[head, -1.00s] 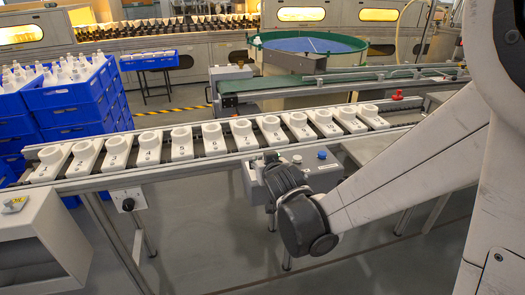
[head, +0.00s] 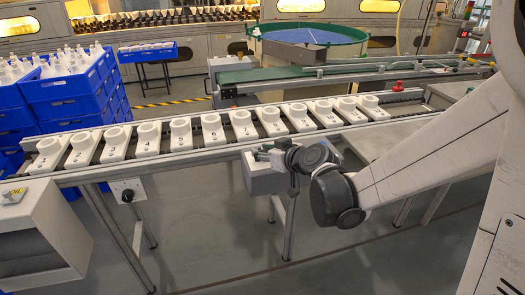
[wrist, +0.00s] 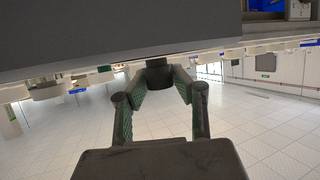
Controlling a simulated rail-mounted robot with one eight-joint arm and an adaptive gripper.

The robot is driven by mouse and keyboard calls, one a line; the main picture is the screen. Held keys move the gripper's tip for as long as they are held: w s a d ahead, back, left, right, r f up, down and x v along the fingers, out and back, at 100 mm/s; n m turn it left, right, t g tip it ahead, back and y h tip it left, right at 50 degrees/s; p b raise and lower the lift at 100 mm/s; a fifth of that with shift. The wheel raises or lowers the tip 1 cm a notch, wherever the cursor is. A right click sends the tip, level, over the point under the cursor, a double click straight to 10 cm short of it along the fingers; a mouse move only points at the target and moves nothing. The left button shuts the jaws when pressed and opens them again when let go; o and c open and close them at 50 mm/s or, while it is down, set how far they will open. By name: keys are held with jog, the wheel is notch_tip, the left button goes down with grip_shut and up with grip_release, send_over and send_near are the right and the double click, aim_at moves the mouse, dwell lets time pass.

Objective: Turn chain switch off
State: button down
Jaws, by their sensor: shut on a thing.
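A grey control box (head: 262,180) is mounted at the front of the conveyor rail, and my gripper (head: 268,153) is at its top, covering part of it. In the wrist view my gripper (wrist: 160,84) has its two green-padded fingers closed around a small dark knob (wrist: 159,68). The knob projects from a dark grey surface (wrist: 110,38). The knob's marking and angle cannot be read, and my gripper and wrist hide it in the head view. A separate white switch plate with a black knob (head: 128,196) hangs under the rail at the left.
A chain conveyor with several numbered white holders (head: 213,132) runs behind the box. A grey cabinet (head: 45,240) stands front left, and stacked blue crates (head: 75,100) stand back left. A red knob (head: 398,86) is on the right. The floor in front is clear.

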jog(key=n+g+y, duration=0.2)
jog(key=shift+w+d+n, duration=0.1)
jog(key=shift+n, duration=0.3)
jog(key=shift+n+g+y, duration=1.4)
jog(key=shift+n+g, duration=0.8)
jog(key=shift+g, duration=0.2)
jog(key=c, duration=1.4)
grip_release()
jog(key=shift+o, duration=0.2)
jog(key=v, duration=1.2)
